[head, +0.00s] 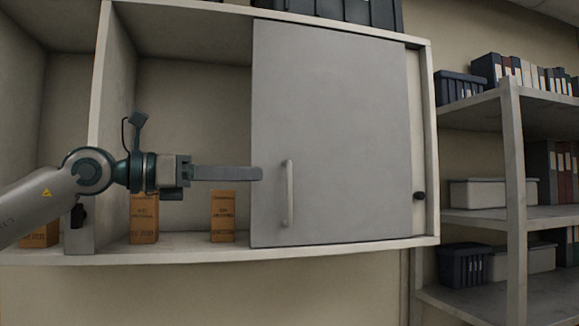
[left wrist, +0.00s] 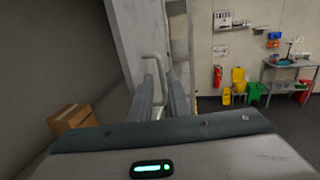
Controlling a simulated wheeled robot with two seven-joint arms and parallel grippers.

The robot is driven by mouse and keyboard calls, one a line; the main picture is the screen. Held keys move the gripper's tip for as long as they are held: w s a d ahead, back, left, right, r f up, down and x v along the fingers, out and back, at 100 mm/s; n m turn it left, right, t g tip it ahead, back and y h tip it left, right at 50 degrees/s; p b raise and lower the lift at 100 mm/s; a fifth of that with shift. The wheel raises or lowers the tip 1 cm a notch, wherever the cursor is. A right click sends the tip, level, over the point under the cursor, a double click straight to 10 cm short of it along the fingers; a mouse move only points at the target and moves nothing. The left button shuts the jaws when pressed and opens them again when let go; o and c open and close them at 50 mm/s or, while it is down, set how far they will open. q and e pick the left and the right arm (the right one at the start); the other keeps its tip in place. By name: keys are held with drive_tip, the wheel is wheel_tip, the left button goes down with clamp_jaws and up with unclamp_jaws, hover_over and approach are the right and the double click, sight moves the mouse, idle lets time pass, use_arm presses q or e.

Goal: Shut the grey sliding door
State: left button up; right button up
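The grey sliding door (head: 345,120) covers the right part of the wall cabinet; the section to its left is uncovered. Its upright bar handle (head: 288,193) is near the door's left edge, and the handle also shows in the left wrist view (left wrist: 154,62). My left gripper (head: 258,173) reaches in from the left, its fingertips over the door's left edge and just left of the handle. In the left wrist view its two fingers (left wrist: 162,95) are apart, with the handle beyond them near the gap. I see no clear contact. My right gripper is not in view.
Orange-brown boxes stand on the cabinet floor (head: 185,247), one (head: 222,216) near the door's left edge and another (head: 144,218) below my wrist. A black knob (head: 419,195) is right of the door. Shelving (head: 512,150) stands at the right.

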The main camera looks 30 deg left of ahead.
sight(289, 175)
use_arm(q)
drive_tip(key=p+x, duration=0.3)
drive_tip(key=x, duration=0.4)
drive_tip(key=shift+w+d+p, duration=0.2)
drive_tip(key=shift+w+p, duration=0.1)
drive_tip(key=shift+p, duration=0.05)
drive_tip(key=shift+p+x, duration=0.3)
drive_tip(key=shift+x, duration=0.65)
clamp_jaws()
